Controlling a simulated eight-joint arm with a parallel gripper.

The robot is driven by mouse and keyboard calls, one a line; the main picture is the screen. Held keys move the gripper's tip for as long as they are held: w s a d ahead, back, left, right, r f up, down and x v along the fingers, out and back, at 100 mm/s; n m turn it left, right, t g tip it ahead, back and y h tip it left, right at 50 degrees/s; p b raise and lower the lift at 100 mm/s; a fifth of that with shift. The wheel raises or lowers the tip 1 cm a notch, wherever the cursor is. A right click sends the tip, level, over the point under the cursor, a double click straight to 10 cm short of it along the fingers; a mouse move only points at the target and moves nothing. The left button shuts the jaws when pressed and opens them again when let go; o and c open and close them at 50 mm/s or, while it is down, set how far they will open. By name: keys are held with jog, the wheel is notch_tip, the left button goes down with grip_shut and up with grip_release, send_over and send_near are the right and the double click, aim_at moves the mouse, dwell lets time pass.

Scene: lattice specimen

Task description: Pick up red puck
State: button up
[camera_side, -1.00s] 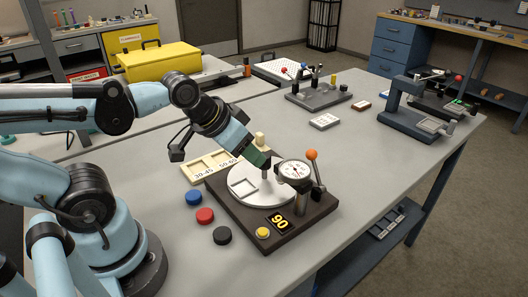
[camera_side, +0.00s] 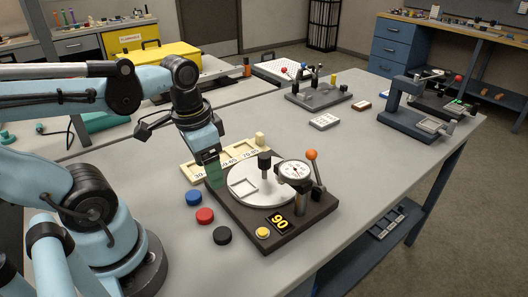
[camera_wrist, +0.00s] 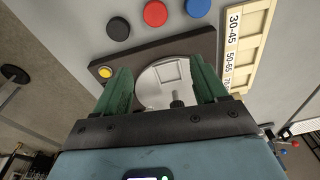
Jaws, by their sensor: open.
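The red puck (camera_side: 205,215) lies flat on the grey table between a blue puck (camera_side: 194,198) and a black puck (camera_side: 222,235), left of the dark tester base. In the wrist view the red puck (camera_wrist: 155,13) is near the top edge, beyond the fingertips. My gripper (camera_side: 214,180) hangs over the left back edge of the base, pointing down, apart from the pucks. In the wrist view its two green fingers (camera_wrist: 160,85) are spread with nothing held between them.
The dark base (camera_side: 281,243) carries a white disc (camera_side: 261,199), a dial gauge (camera_side: 295,171), an orange-knobbed lever (camera_side: 312,155) and a yellow button (camera_side: 263,233). A cream labelled tray (camera_side: 190,174) lies behind my gripper.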

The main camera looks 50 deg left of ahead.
jog(key=s+g, duration=0.1)
jog(key=s, duration=0.1)
send_over(205, 213)
jog(key=shift+d+f, duration=0.1)
jog(key=shift+f, duration=3.25)
jog(key=shift+f, duration=0.1)
jog(key=shift+f, duration=2.45)
jog(key=shift+c, duration=0.5)
jog(key=c, duration=1)
jog(key=shift+r, duration=0.2)
jog(key=shift+c, duration=0.2)
